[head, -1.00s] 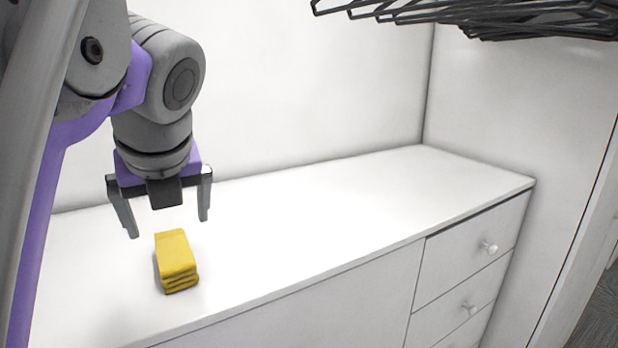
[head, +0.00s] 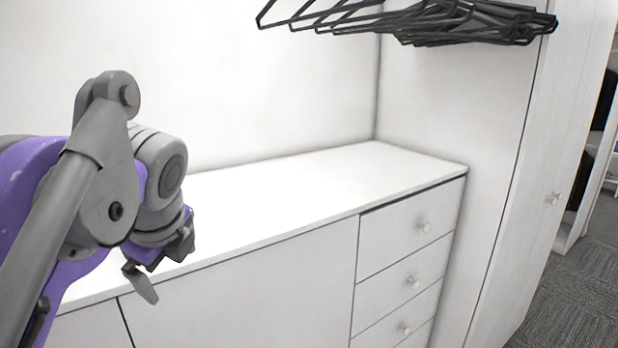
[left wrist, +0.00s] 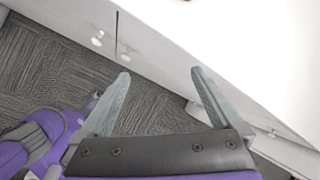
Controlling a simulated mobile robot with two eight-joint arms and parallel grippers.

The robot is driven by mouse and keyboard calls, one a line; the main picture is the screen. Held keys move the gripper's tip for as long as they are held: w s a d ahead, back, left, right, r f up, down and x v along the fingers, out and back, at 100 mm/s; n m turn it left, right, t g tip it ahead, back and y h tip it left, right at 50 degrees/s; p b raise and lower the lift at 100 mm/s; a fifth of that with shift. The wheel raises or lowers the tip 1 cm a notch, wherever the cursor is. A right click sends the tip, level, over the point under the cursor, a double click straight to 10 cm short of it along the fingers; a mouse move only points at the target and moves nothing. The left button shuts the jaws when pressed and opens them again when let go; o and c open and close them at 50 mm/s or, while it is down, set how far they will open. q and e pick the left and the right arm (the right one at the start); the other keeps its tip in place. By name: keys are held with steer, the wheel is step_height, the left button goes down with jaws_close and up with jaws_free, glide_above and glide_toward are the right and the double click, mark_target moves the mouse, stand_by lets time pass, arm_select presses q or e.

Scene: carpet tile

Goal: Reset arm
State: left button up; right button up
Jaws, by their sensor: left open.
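My left arm comes in from the left in the head view, bent, in front of the white cabinet. My left gripper (head: 168,272) is open and empty, near the cabinet top's front edge and tilted downward. In the left wrist view its two grey fingers (left wrist: 161,76) are spread apart with nothing between them. Behind them are the carpet, the cabinet front and part of the white top. The yellow folded cloth seen earlier does not show in the head view now. My right gripper is not in view.
The white cabinet top (head: 290,188) is clear where it shows. Drawers with round knobs (head: 424,227) are at its right end. Several black hangers (head: 440,22) hang above. A tall white door (head: 540,190) and grey carpet (head: 570,300) are at the right.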

arm_select(q)
steer(key=s+d+f+n+h, duration=0.1)
steer(key=s+f+n, duration=0.2)
steer(key=f+n, duration=0.4)
steer(key=s+f+n, duration=0.3)
steer(key=f+n, duration=0.4)
steer(key=f, duration=0.9)
steer(key=s+d+f+n+h, duration=0.1)
steer(key=s+f+n, duration=0.3)
steer(key=f, duration=0.8)
steer(key=n, duration=0.2)
steer(key=shift+d+f+n+t+h, duration=0.2)
steer(key=shift+d+n+t+h, duration=0.1)
steer(key=shift+d+n+t, duration=0.1)
steer(key=shift+w+a, duration=0.1)
